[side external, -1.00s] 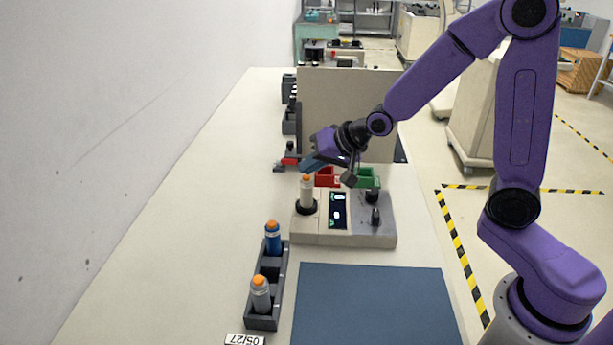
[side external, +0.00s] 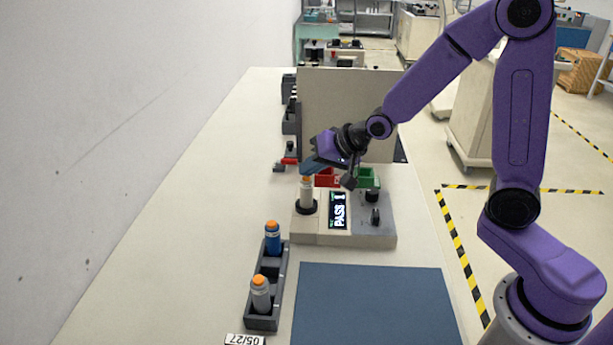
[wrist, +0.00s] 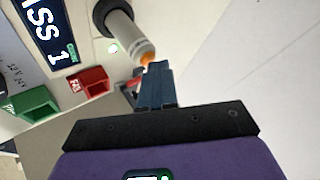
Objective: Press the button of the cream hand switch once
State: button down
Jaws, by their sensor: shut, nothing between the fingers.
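The cream hand switch (side external: 306,194) stands upright in the round black socket of the tester (side external: 322,239), with its orange button on top. In the wrist view the switch (wrist: 128,35) shows its orange button (wrist: 148,59) right at my fingertips. My gripper (side external: 306,168) is shut and empty, with its blue fingers angled down onto the button. The tips look in contact with it, and partly hide it in the side view. The tester's display (side external: 339,210) reads PASS 1, also visible in the wrist view (wrist: 45,28).
A dark rack (side external: 284,270) at the left holds a blue switch (side external: 272,240) and a grey switch (side external: 260,295). Red (side external: 326,177) and green (side external: 368,177) bins stand behind the tester, before an upright panel (side external: 345,100). A blue mat (side external: 375,305) lies clear in front.

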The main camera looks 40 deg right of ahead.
jog(key=shift+r, duration=0.8)
jog(key=shift+r, duration=2.5)
jog(key=s+a+f+n+g, duration=0.25)
jog(key=s+n+g, duration=0.4)
jog(key=s, duration=0.95)
jog(key=s+d+f+n+g+h, duration=0.1)
jog(key=s+d+n, duration=0.2)
jog(key=s+n, duration=0.2)
jog(key=s+d+f+n+g+h, duration=0.1)
jog(key=s+d+n, duration=0.2)
jog(key=s+n, duration=0.3)
jog(key=s, duration=0.5)
jog(key=shift+s+d+f+h, duration=0.2)
jog(key=shift+s+f+h, duration=0.05)
jog(key=shift+s+h, duration=0.15)
